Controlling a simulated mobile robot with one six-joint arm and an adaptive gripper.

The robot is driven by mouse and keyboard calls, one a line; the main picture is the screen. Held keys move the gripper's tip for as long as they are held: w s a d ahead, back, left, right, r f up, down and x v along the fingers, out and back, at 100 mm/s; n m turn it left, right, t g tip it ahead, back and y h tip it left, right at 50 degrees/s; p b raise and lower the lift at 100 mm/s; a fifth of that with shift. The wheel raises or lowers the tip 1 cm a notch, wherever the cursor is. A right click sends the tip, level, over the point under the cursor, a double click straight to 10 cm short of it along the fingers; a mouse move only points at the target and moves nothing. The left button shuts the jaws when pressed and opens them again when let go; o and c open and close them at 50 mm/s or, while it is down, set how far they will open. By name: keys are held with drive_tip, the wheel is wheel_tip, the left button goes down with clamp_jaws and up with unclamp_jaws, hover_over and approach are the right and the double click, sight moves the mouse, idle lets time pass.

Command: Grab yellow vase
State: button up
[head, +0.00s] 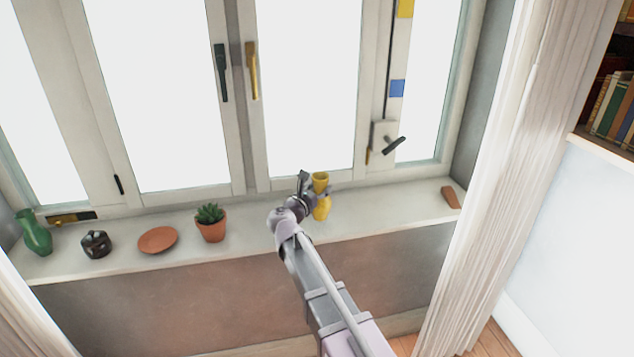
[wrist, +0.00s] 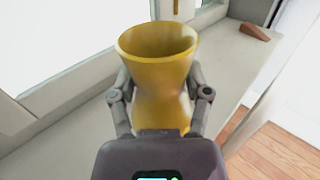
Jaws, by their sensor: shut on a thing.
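The yellow vase (head: 321,180) stands upright on the windowsill, right of the middle in the head view. It has a wide open mouth and a narrow waist, and it fills the centre of the wrist view (wrist: 158,75). My gripper (head: 318,194) is shut on the vase, with one finger on each side of its waist. In the wrist view the gripper (wrist: 160,100) hides the lower part of the vase. I cannot tell whether its base touches the sill.
On the windowsill (head: 375,208), a potted succulent (head: 210,225), a terracotta saucer (head: 158,240), a dark pot (head: 96,244) and a green vase (head: 36,232) stand to the left. A terracotta piece (head: 450,197) lies at the right end. A curtain (head: 490,180) hangs at right.

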drive_tip(key=s+d+r+p, duration=0.1)
drive_tip(key=s+d, duration=0.2)
drive_tip(key=s, duration=0.8)
drive_tip(key=shift+s+d, duration=0.2)
drive_tip(key=shift+s, duration=0.1)
drive_tip(key=shift+r, duration=0.1)
